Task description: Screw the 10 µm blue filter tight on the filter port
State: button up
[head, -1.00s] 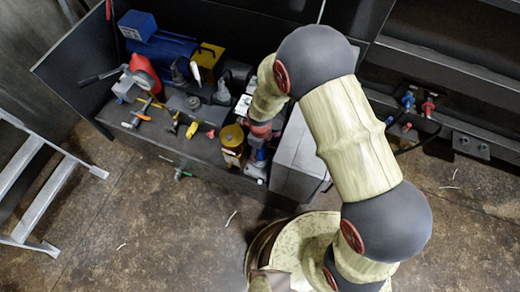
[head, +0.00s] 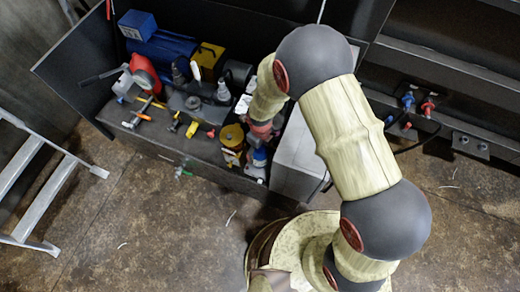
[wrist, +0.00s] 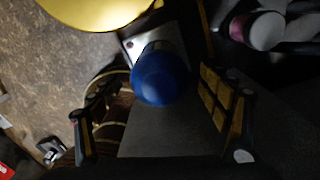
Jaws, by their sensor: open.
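The blue filter (wrist: 160,78) shows in the wrist view as a dark blue rounded body between the two fingers of my gripper (wrist: 160,103). The fingers are spread, with a visible gap on each side of it. In the head view a small blue part (head: 259,156) shows just below the end of my arm, beside a yellow-topped container. A pale plate (wrist: 139,43) shows just behind the blue body in the wrist view. I cannot make out the filter port or its thread, nor whether the filter is seated. The 10 µm marking is not readable.
The yellow-topped container (head: 232,136) stands close to the left of my arm's end. A grey box (head: 297,160) is close on its right. Several tools, a blue motor (head: 165,51) and a red part (head: 143,72) crowd the bench. A ladder (head: 40,185) stands at left.

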jog(key=shift+c, duration=0.4)
jog(key=n, duration=0.4)
jog(key=shift+n+p, duration=0.4)
jog(key=n, duration=0.5)
jog(key=shift+p, duration=0.35)
jog(key=n, duration=0.5)
jog(key=shift+n, duration=0.4)
jog(key=n+p, duration=0.1)
jog(key=n, duration=0.4)
jog(key=c, duration=0.3)
jog(key=c, duration=1)
jog(key=m, duration=0.5)
